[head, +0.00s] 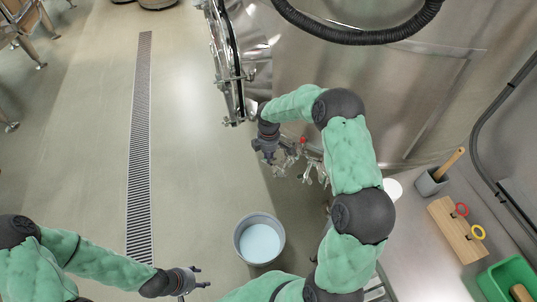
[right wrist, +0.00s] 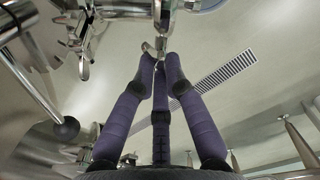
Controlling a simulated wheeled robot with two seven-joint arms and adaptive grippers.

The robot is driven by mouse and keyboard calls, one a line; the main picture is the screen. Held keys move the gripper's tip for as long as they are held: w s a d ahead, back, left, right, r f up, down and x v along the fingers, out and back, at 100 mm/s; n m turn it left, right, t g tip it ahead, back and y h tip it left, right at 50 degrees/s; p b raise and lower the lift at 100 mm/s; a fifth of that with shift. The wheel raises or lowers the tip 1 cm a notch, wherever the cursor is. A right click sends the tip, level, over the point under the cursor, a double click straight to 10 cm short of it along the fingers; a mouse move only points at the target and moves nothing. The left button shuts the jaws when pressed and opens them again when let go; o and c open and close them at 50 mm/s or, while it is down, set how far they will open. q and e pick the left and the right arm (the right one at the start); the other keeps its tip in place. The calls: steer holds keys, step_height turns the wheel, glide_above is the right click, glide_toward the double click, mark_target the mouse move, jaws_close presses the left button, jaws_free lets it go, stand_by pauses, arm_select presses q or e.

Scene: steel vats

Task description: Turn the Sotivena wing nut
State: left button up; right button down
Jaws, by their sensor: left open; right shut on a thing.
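My right gripper (head: 270,157) is at the steel vat's front, beside a cluster of shiny metal fittings (head: 311,172). In the right wrist view its purple fingers (right wrist: 158,66) are closed together at their tips on a small metal wing nut (right wrist: 149,48), which the fingertips partly hide. No label is readable, so I cannot tell by name whether it is the Sotivena one. Other metal clamp fittings (right wrist: 82,40) show to the left in that view. My left gripper (head: 197,279) is low at the left, open and empty, away from the vat.
The steel vat (head: 410,75) fills the upper right. A grey bucket (head: 240,238) with pale contents stands on the floor. A bench (head: 415,233) at the right bears a wooden block (head: 452,232) and a green bin (head: 492,285). The floor around the drain grate (head: 141,150) is clear.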

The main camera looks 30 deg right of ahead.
steer(key=m, duration=0.5)
steer(key=shift+d+m+p, duration=0.15)
steer(key=shift+m+p, duration=0.15)
steer(key=shift+p, duration=0.1)
steer(key=m, duration=0.6)
steer(key=shift+d, duration=0.1)
steer(key=m, duration=0.5)
steer(key=shift+s+m, duration=0.15)
steer(key=shift+m, duration=0.25)
steer(key=shift+s+m+b, duration=0.1)
steer(key=shift+m+b, duration=0.35)
steer(key=shift+m, duration=1.85)
steer(key=c, duration=1.6)
jaws_free()
steer(key=shift+o, duration=0.2)
step_height(320, 180, up, 12)
